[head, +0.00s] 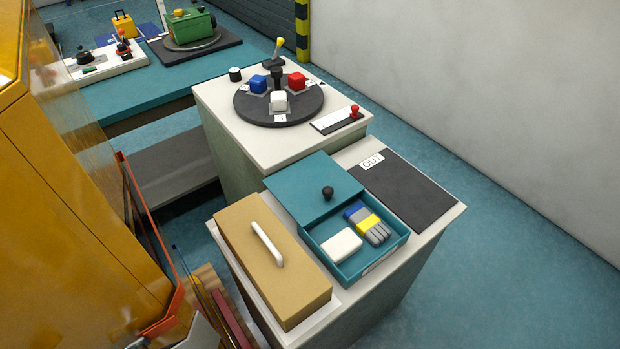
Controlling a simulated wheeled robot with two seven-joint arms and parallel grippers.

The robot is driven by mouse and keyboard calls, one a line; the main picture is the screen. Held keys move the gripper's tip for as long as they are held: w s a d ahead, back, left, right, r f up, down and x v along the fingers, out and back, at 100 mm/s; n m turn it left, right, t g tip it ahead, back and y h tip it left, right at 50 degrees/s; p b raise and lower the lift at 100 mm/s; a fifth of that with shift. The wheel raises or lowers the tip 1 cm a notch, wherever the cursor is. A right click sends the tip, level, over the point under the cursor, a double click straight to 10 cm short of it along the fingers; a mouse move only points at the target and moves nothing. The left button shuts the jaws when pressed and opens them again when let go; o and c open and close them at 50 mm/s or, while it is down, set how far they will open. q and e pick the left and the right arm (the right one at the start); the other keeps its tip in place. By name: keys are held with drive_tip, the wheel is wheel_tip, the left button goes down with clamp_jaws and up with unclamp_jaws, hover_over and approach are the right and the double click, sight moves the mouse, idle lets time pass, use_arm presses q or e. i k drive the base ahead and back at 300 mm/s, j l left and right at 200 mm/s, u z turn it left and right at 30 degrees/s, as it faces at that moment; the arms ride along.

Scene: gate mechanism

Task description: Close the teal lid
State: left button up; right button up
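The teal lid (307,188) is a flat panel with a round black knob (327,192). It covers the back part of a teal box (373,268) on the near white cabinet. The front part of the box is uncovered. Inside lie a white block (342,244) and a grey bundle (376,231) with blue and yellow bands. Neither of my grippers shows in the head view.
A tan box with a white handle (268,245) stands left of the teal box. A dark OUT mat (412,192) lies to its right. Behind, a white cabinet carries a dark turntable (301,113) with coloured cubes. A yellow cabinet (65,200) and leaning boards are at left.

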sight(309, 189)
drive_tip(key=k+l+u, duration=0.2)
drive_tip(key=u, duration=0.3)
drive_tip(key=k+u, duration=0.45)
drive_tip(key=i+l, duration=0.05)
